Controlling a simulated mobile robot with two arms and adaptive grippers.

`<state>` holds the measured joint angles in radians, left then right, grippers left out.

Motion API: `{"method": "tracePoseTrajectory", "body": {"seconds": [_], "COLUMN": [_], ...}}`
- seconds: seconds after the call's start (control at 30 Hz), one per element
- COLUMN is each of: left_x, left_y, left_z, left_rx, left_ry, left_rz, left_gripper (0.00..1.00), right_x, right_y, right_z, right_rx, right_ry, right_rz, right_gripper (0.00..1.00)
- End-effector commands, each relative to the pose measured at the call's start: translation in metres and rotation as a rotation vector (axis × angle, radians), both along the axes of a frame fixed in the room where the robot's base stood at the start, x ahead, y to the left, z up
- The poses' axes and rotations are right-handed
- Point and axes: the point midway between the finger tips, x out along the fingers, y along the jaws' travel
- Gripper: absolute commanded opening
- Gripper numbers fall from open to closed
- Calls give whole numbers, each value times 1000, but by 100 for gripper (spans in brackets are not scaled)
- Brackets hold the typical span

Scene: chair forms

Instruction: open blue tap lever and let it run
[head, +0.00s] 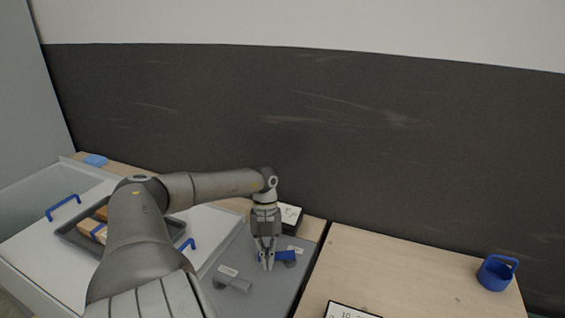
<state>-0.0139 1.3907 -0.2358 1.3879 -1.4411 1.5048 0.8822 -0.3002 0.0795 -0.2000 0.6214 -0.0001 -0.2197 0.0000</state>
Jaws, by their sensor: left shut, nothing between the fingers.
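The blue tap lever (285,256) lies roughly level on a grey fitting (290,264), with a small white label behind it. My left gripper (267,262) points down over the grey panel (245,300). Its fingers are shut and empty. The fingertips are right at the left end of the blue lever and partly cover it; I cannot tell whether they touch it. A second grey fitting (232,281) with a white label is to the left of the gripper. No running water can be made out. My right gripper is not in view.
A dark tray (70,236) with brown boxes lies at left, partly behind my left arm. Blue handles (63,207) stand on the white surface. A black-edged display (291,214) is behind the gripper. A blue cup (495,274) stands on the mostly clear wooden top (410,270) at right.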

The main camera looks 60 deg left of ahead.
Motion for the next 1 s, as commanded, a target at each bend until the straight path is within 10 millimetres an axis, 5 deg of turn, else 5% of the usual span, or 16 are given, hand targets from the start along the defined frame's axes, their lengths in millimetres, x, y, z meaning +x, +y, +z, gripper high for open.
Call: {"method": "tracePoseTrajectory", "body": {"seconds": [1.0], "left_x": [-8], "left_y": [14], "left_z": [0], "left_rx": [0], "left_ry": [0], "left_rz": [-39], "left_gripper": [0], "right_x": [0], "right_y": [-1], "right_z": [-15], "right_rx": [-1], "right_ry": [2], "right_rz": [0], "right_gripper": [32]}}
